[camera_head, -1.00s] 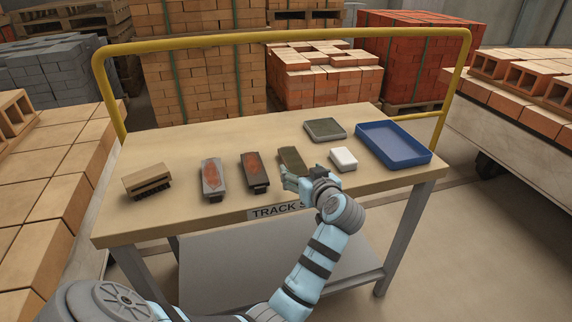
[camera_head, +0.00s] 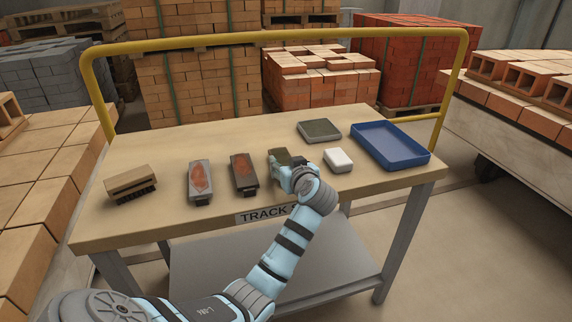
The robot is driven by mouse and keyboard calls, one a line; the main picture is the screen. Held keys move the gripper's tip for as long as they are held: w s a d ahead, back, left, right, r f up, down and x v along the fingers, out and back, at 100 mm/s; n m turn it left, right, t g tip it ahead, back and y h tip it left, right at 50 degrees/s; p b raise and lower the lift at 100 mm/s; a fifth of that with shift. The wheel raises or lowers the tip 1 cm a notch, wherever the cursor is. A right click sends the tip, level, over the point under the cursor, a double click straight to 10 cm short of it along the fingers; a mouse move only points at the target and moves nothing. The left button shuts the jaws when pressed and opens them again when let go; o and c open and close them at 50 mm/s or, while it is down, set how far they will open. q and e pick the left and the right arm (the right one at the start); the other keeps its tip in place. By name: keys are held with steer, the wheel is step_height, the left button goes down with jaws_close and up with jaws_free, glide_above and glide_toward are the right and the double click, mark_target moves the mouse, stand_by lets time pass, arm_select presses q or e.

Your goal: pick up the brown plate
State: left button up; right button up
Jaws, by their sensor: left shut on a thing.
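The brown plate (camera_head: 281,153), a small olive-brown slab, is near the front middle of the table. Its far end shows past my gripper and the near part is hidden by the fingers and wrist. My left gripper (camera_head: 280,164) is shut on the brown plate from the front side. I cannot tell whether the plate is clear of the table top. My right gripper is not in view.
A white block (camera_head: 338,160), a grey-green slab (camera_head: 319,130) and a blue tray (camera_head: 390,146) are right. A yellow rail (camera_head: 280,36) stands behind.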

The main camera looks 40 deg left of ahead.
arm_select(q)
jaws_close()
steer(key=shift+d, duration=0.1)
